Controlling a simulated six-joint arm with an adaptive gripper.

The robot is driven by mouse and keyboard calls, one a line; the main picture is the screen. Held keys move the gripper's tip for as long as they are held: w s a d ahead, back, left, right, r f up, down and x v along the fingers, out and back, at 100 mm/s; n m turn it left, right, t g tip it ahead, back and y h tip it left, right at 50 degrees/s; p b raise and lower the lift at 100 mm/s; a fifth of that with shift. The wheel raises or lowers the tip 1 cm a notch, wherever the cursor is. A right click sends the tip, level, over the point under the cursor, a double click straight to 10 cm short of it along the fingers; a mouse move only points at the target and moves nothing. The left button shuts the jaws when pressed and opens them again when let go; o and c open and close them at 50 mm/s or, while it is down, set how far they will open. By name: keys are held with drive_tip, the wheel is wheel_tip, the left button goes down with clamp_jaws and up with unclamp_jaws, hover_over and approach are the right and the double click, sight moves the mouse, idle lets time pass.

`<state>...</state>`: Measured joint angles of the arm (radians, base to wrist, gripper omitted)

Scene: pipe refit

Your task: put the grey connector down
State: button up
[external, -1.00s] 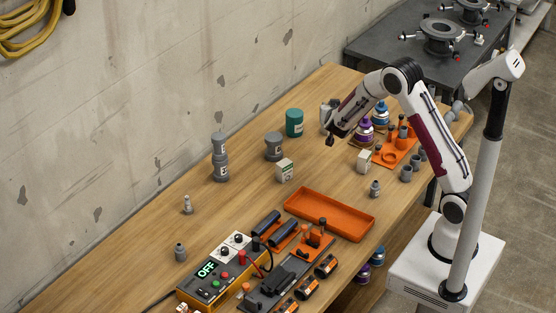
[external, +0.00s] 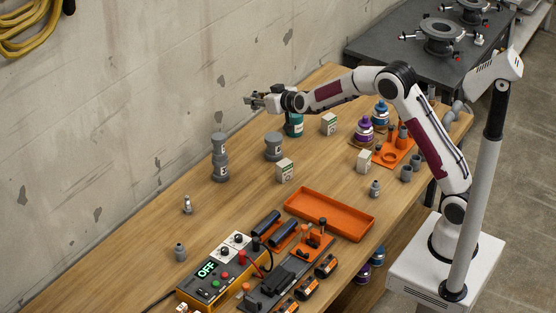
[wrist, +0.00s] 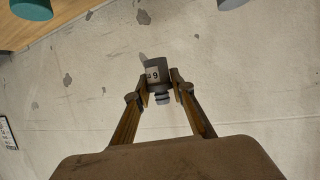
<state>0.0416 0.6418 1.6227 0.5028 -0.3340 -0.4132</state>
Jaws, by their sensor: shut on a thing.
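My gripper (external: 254,101) is at the end of the outstretched arm, well above the table's back edge and pointing left. In the wrist view my gripper (wrist: 159,87) is shut on a grey connector (wrist: 156,71) with a white label and a ribbed narrow end. The connector is between the two fingertips, with only the wall behind it. In the external view it is too small to tell apart from the fingers.
Grey stacked pieces (external: 220,172) and a grey cap-like piece (external: 273,147) stand on the wooden table below. A teal jar (external: 294,128), white boxes (external: 285,170) and an empty orange tray (external: 330,213) are nearby. The table's left part is mostly clear.

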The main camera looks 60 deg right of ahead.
drive_tip(key=w+a+n+g+y, duration=0.15)
drive_tip(key=a+n+y, duration=0.8)
drive_tip(key=a, duration=1.55)
drive_tip(key=s+a+f+n+g+y, duration=0.3)
drive_tip(key=s+a+f, duration=0.1)
drive_tip(key=a+f, duration=0.3)
drive_tip(key=s+a+f+n+g+y, duration=0.3)
drive_tip(key=s+a+f, duration=0.2)
drive_tip(key=a+f, duration=0.2)
drive_tip(key=shift+s+a, duration=0.2)
drive_tip(key=shift+a, duration=0.55)
drive_tip(key=shift+f+g, duration=0.1)
drive_tip(key=shift+g, duration=0.15)
drive_tip(key=shift+f, duration=3.05)
